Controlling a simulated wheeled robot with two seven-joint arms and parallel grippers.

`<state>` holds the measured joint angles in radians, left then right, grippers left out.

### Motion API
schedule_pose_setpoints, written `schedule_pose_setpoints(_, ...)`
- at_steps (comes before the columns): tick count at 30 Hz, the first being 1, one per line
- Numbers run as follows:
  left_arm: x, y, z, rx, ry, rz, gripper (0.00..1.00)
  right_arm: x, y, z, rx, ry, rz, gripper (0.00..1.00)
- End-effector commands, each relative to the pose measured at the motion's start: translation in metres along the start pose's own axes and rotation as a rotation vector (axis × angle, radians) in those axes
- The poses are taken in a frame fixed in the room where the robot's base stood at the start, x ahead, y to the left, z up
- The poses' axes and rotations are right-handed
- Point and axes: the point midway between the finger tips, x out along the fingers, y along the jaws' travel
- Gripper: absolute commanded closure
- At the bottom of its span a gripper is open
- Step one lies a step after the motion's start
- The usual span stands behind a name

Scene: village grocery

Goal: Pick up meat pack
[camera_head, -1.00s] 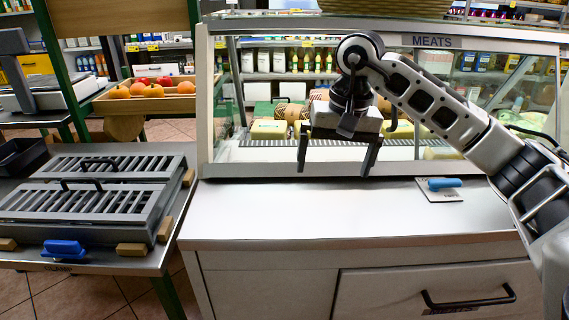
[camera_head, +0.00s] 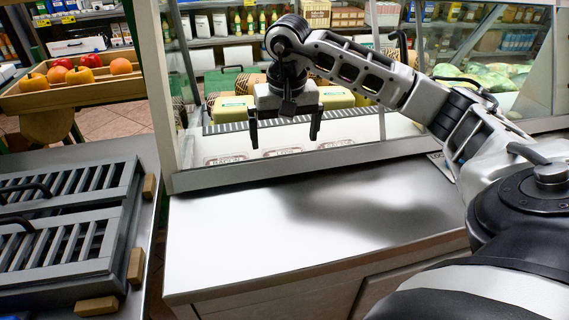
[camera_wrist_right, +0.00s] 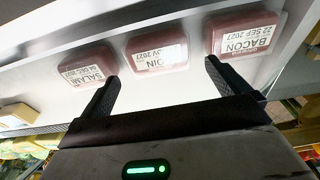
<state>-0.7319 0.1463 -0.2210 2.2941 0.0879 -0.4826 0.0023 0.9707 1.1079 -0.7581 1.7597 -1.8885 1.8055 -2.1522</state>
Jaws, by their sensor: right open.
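Three meat packs lie in a row on the white floor of the glass meat case. In the right wrist view they are salami (camera_wrist_right: 88,64), a middle pack with a partly blurred label ending in "OIN" (camera_wrist_right: 157,52), and bacon (camera_wrist_right: 243,33). In the head view the bacon pack (camera_head: 225,160), the middle pack (camera_head: 283,152) and a third pack (camera_head: 335,144) show small behind the front rail. My right gripper (camera_head: 285,138) is open and empty, pointing down above the packs; its fingertips (camera_wrist_right: 162,72) are apart from them. My left gripper is out of view.
The case's front rail (camera_head: 260,169) and left post (camera_head: 155,90) stand close to my right arm. Yellow-green packs and cheeses (camera_head: 232,108) sit behind on a rack. The steel counter (camera_head: 230,230) in front is clear. A grill (camera_head: 62,225) and fruit crate (camera_head: 75,93) are left.

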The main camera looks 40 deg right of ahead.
Motion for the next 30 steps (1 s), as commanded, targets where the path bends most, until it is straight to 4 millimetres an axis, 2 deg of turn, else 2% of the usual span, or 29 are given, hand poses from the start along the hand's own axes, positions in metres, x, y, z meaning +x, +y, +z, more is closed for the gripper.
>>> schedule_pose_setpoints(3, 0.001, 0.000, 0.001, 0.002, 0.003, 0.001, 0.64, 0.014, 0.000, 0.000, 0.000, -0.002, 0.000, 0.00)
schedule_pose_setpoints(8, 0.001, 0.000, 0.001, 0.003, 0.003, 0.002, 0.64, 0.024, 0.001, 0.001, 0.000, -0.002, 0.000, 0.00)
schedule_pose_setpoints(17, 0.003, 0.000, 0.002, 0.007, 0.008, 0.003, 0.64, 0.065, 0.004, 0.004, 0.000, -0.003, 0.001, 0.00)
schedule_pose_setpoints(26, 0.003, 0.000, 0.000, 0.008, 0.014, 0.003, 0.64, 0.070, 0.003, 0.004, -0.001, 0.000, -0.001, 0.00)
schedule_pose_setpoints(27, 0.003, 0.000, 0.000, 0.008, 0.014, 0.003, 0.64, 0.070, 0.003, 0.004, -0.001, 0.000, -0.001, 0.06)
schedule_pose_setpoints(30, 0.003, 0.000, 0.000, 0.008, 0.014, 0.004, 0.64, 0.070, 0.003, 0.004, -0.001, 0.000, -0.001, 0.33)
